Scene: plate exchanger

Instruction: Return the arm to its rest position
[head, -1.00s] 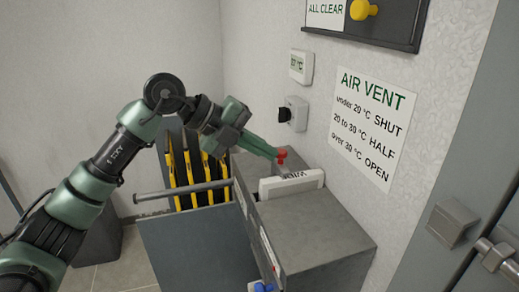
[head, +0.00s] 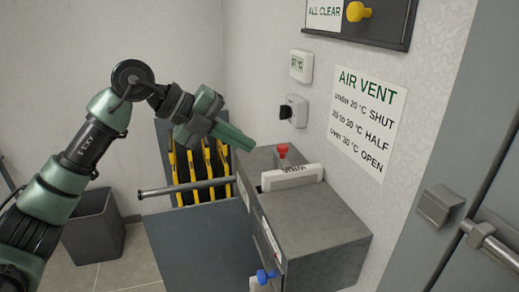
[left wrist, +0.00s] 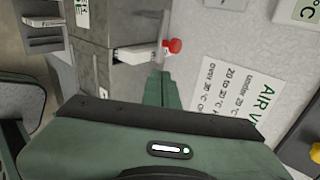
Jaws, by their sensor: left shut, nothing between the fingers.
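My left arm comes in from the left in the head view. My left gripper (head: 246,143) is shut and empty, raised in the air a little to the left of a red knob (head: 282,150). The knob stands on the grey cabinet (head: 318,215), behind a white labelled block (head: 292,177). In the left wrist view the shut green fingers (left wrist: 163,90) point toward the red knob (left wrist: 173,46) and the white block (left wrist: 135,54), apart from both. My right gripper is not in view.
Yellow-edged black plates (head: 205,165) stand in a dark frame left of the cabinet, with a horizontal bar (head: 185,187) in front. A blue knob (head: 265,276) is low on the cabinet. The wall carries an AIR VENT sign (head: 366,120) and a black switch (head: 293,111). A bin (head: 93,225) stands left.

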